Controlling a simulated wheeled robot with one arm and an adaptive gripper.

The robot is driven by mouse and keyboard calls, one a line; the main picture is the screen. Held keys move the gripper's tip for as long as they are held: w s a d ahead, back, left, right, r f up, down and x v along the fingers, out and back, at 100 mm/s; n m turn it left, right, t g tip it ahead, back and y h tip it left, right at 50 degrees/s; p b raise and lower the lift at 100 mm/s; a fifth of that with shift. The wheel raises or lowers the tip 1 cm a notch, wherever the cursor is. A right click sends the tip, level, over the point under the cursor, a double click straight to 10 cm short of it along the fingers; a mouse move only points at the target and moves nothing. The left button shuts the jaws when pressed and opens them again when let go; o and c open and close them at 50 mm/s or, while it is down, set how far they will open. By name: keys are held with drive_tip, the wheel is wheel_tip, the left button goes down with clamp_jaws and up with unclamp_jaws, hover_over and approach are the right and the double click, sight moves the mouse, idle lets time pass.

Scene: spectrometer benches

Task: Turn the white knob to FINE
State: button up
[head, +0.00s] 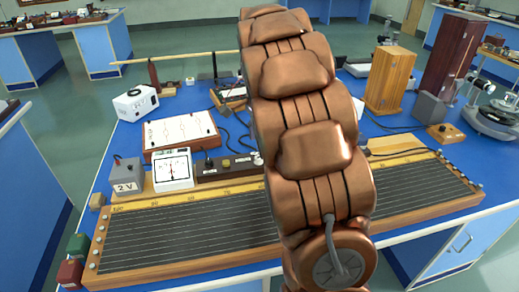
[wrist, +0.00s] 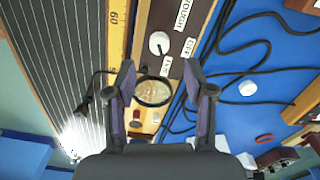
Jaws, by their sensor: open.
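The white knob (wrist: 159,43) sits on a dark brown panel (wrist: 160,16) in the wrist view. A small dark mark shows on its lower part; I cannot tell surely which label it points at. The labels ROUGH (wrist: 183,14), OFF (wrist: 190,47) and FINE (wrist: 166,66) stand around it, FINE being nearest my gripper. My gripper (wrist: 160,76) is open and empty, its fingertips lying to either side below the knob in the picture, apart from it. In the head view my arm hides the gripper.
A round brass-coloured dial with a black rim (wrist: 152,91) shows between my fingers. Black cables (wrist: 245,45) lie on the blue bench to the right. The wire board (head: 180,235) lies along the bench front. A white meter (head: 172,169) and grey 2 V box (head: 127,174) stand left.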

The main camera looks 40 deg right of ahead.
sight(258, 158)
wheel_tip(258, 158, up, 6)
idle(0.4)
drive_tip(key=shift+s, duration=0.1)
idle(0.4)
drive_tip(key=s+a+r+n+p, duration=0.1)
drive_tip(key=s+a+n+p, duration=0.3)
drive_tip(key=s+a+n, duration=0.65)
drive_tip(key=s+a+f+n+p, duration=0.1)
drive_tip(key=s+a+n, duration=0.2)
drive_tip(key=s, duration=0.3)
drive_tip(key=s+a+f+n+g+p, duration=0.1)
drive_tip(key=s+a+f+n, duration=0.1)
drive_tip(key=s, duration=0.5)
drive_tip(key=s+a+f+n+p, duration=0.1)
drive_tip(key=s+a+n, duration=0.3)
drive_tip(key=s+a, duration=0.1)
drive_tip(key=shift+s+a+f+g, duration=0.2)
drive_tip(key=shift+s+f+g, duration=0.2)
drive_tip(key=shift+s, duration=0.45)
drive_tip(key=shift+c, duration=0.8)
drive_tip(key=shift+d, duration=0.1)
drive_tip(key=shift+c, duration=0.3)
